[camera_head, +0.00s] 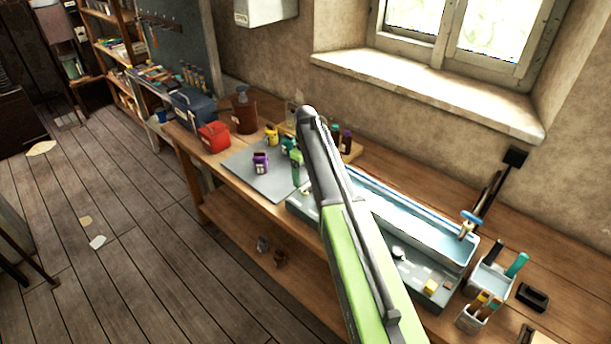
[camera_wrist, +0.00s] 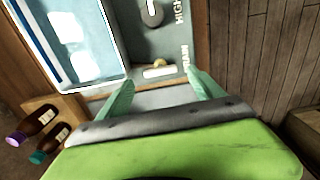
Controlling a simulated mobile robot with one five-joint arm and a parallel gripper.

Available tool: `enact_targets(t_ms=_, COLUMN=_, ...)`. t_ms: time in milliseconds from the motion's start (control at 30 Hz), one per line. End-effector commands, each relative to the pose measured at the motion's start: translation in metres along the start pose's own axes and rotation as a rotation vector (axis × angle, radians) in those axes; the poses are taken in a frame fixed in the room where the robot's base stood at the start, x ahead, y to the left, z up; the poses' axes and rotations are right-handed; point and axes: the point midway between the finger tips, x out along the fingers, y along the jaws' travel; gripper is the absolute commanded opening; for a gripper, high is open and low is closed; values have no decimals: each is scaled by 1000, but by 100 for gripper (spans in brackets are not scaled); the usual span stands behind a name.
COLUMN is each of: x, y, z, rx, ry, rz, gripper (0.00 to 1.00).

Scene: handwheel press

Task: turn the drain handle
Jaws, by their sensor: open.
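The drain handle (camera_wrist: 157,70) is a small pale lever with a brass-coloured knob, beside the lettering DRAIN on the grey panel (camera_wrist: 170,45) of the sink unit. My gripper (camera_wrist: 162,84) is open, with its two teal fingers apart and empty. In the wrist picture the handle appears just beyond the fingertips, between them; I cannot tell the distance in depth. In the head view the sink unit (camera_head: 462,258) stands on the workbench, and a small pale part at its left end looks like the handle (camera_head: 306,190). My arm covers part of the unit there.
A second, hook-shaped pale handle (camera_wrist: 152,12) sits by the lettering HIGH. Brown bottles (camera_wrist: 40,116) stand in a wooden rack near the unit's end. A grey mat (camera_head: 240,163) with small bottles, a red box (camera_head: 213,137) and tool cups (camera_head: 490,278) share the workbench (camera_head: 530,320).

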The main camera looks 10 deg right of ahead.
Motion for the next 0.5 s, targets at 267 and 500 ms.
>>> enact_targets(t_ms=267, x=-74, y=0, z=0, rx=0, ry=0, rz=0, gripper=76)
enact_targets(t_ms=500, x=-124, y=0, z=0, rx=0, ry=-1, rz=0, gripper=76)
